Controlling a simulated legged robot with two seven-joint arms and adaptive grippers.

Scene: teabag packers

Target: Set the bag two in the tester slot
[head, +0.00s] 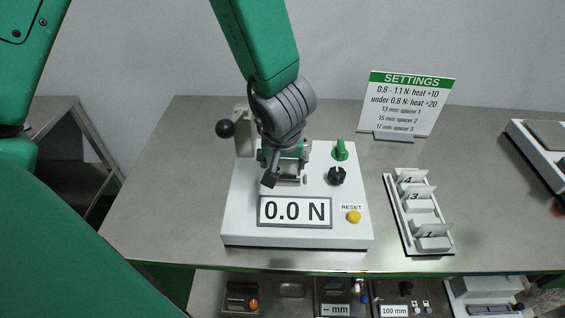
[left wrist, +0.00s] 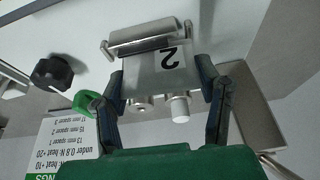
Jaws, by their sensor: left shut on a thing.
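The tester (head: 240,215) is a white box with a display reading 0.0 N, in the middle of the table. My left gripper (head: 282,165) points down over the metal slot area at its top. In the left wrist view, my left gripper (left wrist: 160,78) is shut on bag two (left wrist: 150,82), a pale flat piece marked 2. The bag's edge meets or overlaps the metal clamp of the tester slot (left wrist: 150,40); I cannot tell how deep it sits. In the head view my gripper and arm hide the bag. My right gripper is not in view.
A rack (head: 395,209) right of the tester holds cards marked 4, 3 and 1. The tester has a black knob (head: 337,175), a green knob (head: 341,151), a yellow reset button (head: 354,216) and a black-balled lever (head: 226,128). A settings sign (head: 406,103) stands behind.

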